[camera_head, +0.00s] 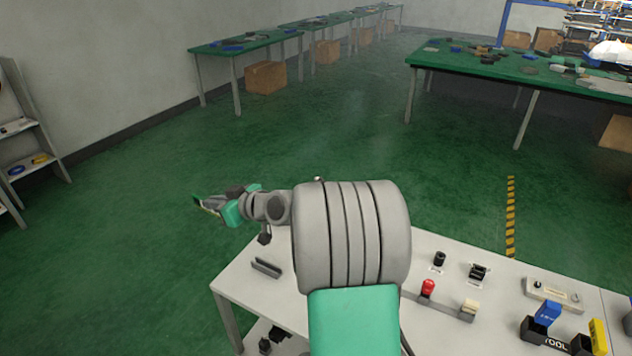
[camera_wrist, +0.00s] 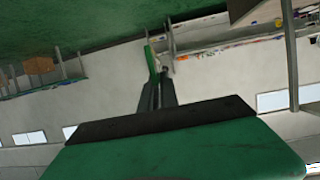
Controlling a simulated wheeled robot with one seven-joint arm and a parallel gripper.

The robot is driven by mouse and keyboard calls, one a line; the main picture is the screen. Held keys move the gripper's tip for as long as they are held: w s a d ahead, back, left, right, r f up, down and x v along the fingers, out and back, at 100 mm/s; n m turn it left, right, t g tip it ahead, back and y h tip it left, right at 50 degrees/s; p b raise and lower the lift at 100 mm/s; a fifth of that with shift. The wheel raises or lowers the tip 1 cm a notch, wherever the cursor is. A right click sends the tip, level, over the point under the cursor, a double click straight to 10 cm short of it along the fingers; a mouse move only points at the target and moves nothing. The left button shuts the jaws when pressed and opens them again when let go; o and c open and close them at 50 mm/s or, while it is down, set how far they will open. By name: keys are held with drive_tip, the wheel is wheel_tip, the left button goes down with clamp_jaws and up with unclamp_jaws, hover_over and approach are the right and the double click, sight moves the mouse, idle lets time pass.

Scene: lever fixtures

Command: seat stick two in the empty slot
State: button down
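My gripper (camera_head: 204,206) is held out to the left, above the floor and beyond the left edge of the white table. In the wrist view its dark fingers (camera_wrist: 156,90) point away from the table, with a green piece at the tip. Whether they are parted or hold anything is unclear. On the table are a red-topped stick (camera_head: 428,287) and a cream-topped piece (camera_head: 469,308) on a grey base. Two black upright pieces (camera_head: 439,259) (camera_head: 478,271) stand behind them on labelled spots. I cannot tell which is stick two, and no empty slot is clearly visible.
The white table (camera_head: 245,290) carries a dark channel-shaped bracket (camera_head: 266,268) at left. My arm hides the table's middle. Open green floor lies beyond.

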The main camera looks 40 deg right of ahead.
drive_tip(key=w+d, duration=0.3)
drive_tip(key=d, duration=0.8)
drive_tip(key=s+d+f, duration=0.3)
drive_tip(key=d, duration=0.7)
drive_tip(key=s+d+f, duration=0.2)
drive_tip(key=d+f, duration=0.1)
drive_tip(key=d, duration=0.7)
drive_tip(key=shift+s+d+f+y, duration=0.15)
drive_tip(key=shift+s+f+y, duration=0.25)
drive_tip(key=shift+f+b, duration=0.15)
drive_tip(key=shift+b, duration=0.25)
drive_tip(key=shift+s+f+b, duration=0.1)
drive_tip(key=shift+f+b, duration=2.15)
drive_tip(key=shift+f, duration=0.55)
drive_tip(key=shift+b, duration=0.75)
